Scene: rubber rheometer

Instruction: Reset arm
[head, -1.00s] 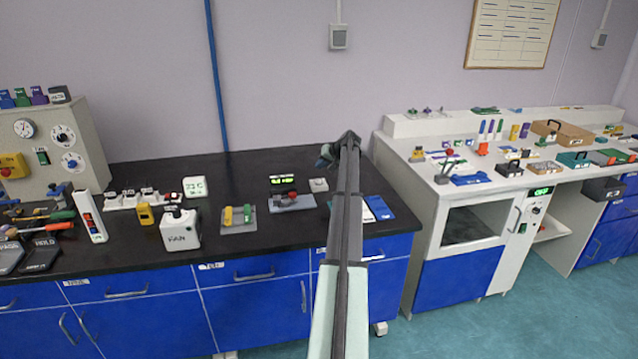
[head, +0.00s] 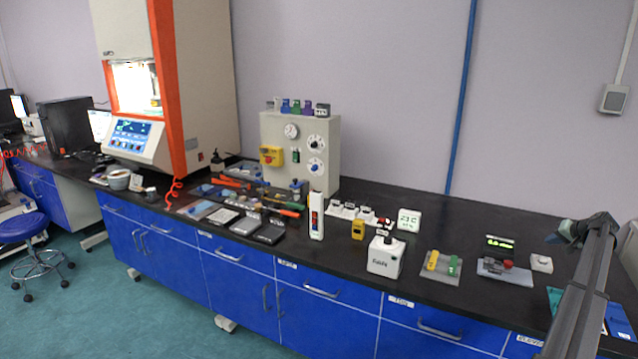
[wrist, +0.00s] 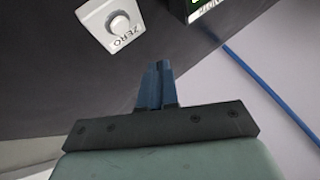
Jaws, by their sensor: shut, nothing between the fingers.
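My gripper (wrist: 159,85) shows in the wrist view with its blue fingers together and nothing between them. In the head view my arm comes in at the lower right, and my gripper (head: 557,237) is small at its far end, above the right part of the black bench (head: 452,217). In the wrist view a white block with a ZERO button (wrist: 111,22) lies beyond the fingertips, apart from them. The same white block (head: 541,263) is just left of my arm in the head view.
The orange-and-white rheometer (head: 165,85) stands at the left of the bench. A grey panel with gauges (head: 325,160), a white FAN box (head: 385,258), yellow and green blocks on a grey plate (head: 441,266) and a red-handled device (head: 505,268) line the bench. The back strip is clear.

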